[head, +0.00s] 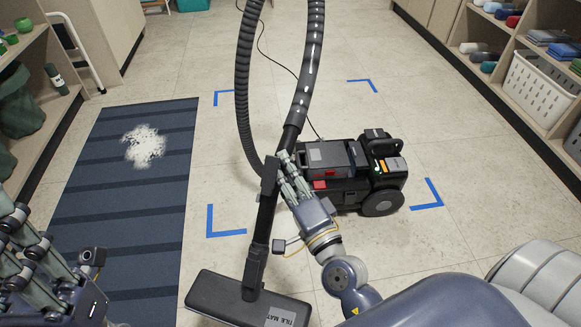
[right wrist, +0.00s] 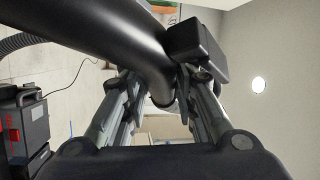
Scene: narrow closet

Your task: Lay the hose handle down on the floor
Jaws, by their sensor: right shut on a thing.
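The black hose handle (head: 288,138) joins the ribbed hose above and the straight wand (head: 263,222) below. My right gripper (head: 281,165) is shut on the handle and holds it above the floor, beside the vacuum. In the right wrist view, the smooth black curved tube of the handle (right wrist: 135,45) passes between the fingers of my right gripper (right wrist: 165,95).
The vacuum body (head: 345,180) stands among blue corner marks on the tiled floor (head: 325,250). A dark striped mat (head: 115,230) with a white powder patch (head: 144,146) lies at left. Shelves line both sides. A white basket (head: 535,90) sits at right.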

